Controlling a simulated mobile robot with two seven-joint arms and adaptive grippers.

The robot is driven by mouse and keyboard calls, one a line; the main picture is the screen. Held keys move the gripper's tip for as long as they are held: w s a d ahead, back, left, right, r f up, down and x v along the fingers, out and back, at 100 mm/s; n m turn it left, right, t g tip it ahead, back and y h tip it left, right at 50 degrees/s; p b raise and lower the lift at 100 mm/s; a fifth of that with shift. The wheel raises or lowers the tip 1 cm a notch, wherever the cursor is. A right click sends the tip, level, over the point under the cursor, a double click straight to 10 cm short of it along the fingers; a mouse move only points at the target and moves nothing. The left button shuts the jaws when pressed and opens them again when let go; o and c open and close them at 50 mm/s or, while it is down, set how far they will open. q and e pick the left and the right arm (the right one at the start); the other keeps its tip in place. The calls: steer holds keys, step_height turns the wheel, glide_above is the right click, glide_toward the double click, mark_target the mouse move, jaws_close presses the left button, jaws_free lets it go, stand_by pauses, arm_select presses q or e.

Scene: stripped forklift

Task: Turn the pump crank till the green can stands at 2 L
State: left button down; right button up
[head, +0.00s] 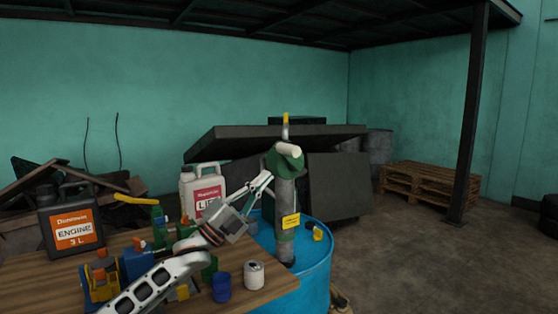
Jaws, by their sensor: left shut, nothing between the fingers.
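The pump (285,205) is a grey column with a green head, standing upright on a blue drum (318,275). A crank (285,128) with a yellow upright end shows at the top of the head, and a pale rounded piece sits just below it. My left gripper (264,183) is shut and empty, its fingertips just left of the pump column below the green head; I cannot tell whether they touch it. Green parts (209,268) show on the bench, partly behind my left arm; I cannot make out the green can or its level. My right gripper is out of view.
The wooden bench (262,294) holds a black engine oil jug (73,225), a white jug (205,188), a blue cup (221,287), a white can (253,275) and colourful clutter. Dark panels stand behind the drum. Floor at right is clear, before pallets (425,183) and a post (467,120).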

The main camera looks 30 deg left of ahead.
mark_target(287, 154)
arm_select(q)
steer(key=p+x, duration=0.1)
steer(key=x, duration=0.5)
steer(key=shift+w+d+r, duration=0.1)
steer(key=shift+w+r, duration=0.05)
steer(key=shift+w, duration=0.1)
steer(key=shift+w+r, duration=0.1)
steer(key=shift+w, duration=0.05)
